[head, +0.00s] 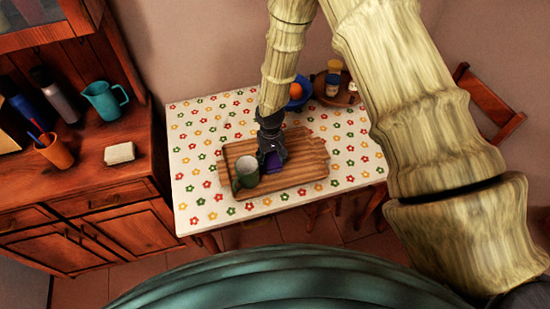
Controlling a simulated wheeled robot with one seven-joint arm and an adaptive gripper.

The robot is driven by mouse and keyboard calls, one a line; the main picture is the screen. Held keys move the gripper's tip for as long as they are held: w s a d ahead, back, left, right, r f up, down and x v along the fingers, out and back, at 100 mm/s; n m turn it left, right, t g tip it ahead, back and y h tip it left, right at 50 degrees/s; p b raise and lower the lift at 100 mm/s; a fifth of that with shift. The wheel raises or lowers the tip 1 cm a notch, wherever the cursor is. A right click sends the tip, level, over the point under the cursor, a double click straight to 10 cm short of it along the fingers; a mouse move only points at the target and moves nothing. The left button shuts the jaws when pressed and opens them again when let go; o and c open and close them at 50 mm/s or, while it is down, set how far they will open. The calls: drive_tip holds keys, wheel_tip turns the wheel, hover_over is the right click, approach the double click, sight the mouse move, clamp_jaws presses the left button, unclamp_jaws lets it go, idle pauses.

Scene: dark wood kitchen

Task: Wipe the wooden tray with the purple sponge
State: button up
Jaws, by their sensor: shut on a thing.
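The wooden tray (308,167) lies on a table with a flowered cloth. My gripper (272,157) points down over the middle of the tray, shut on the purple sponge (274,162). The sponge is low at the tray's surface; whether it touches the wood is hard to tell. The fingers hide part of the sponge.
Behind my arm are a blue bowl (299,98) with an orange fruit and a round wooden holder with jars (334,83). A cabinet at left bears a teal pitcher (103,101), an orange cup (54,151) and a pale block (119,153). The cloth's left side (196,140) is clear.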

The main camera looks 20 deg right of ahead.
drive_tip(key=shift+a+r, duration=0.1)
drive_tip(key=shift+a, duration=0.75)
drive_tip(key=shift+d+f, duration=0.15)
drive_tip(key=shift+d, duration=0.65)
drive_tip(key=shift+d+f, duration=0.15)
drive_tip(key=shift+d, duration=0.65)
drive_tip(key=shift+d+r, duration=0.1)
drive_tip(key=shift+d, duration=1.4)
drive_tip(key=shift+r, duration=0.15)
drive_tip(key=shift+w+a+r+p, duration=0.1)
drive_tip(key=shift+r+p, duration=1.85)
drive_tip(key=shift+r, duration=0.95)
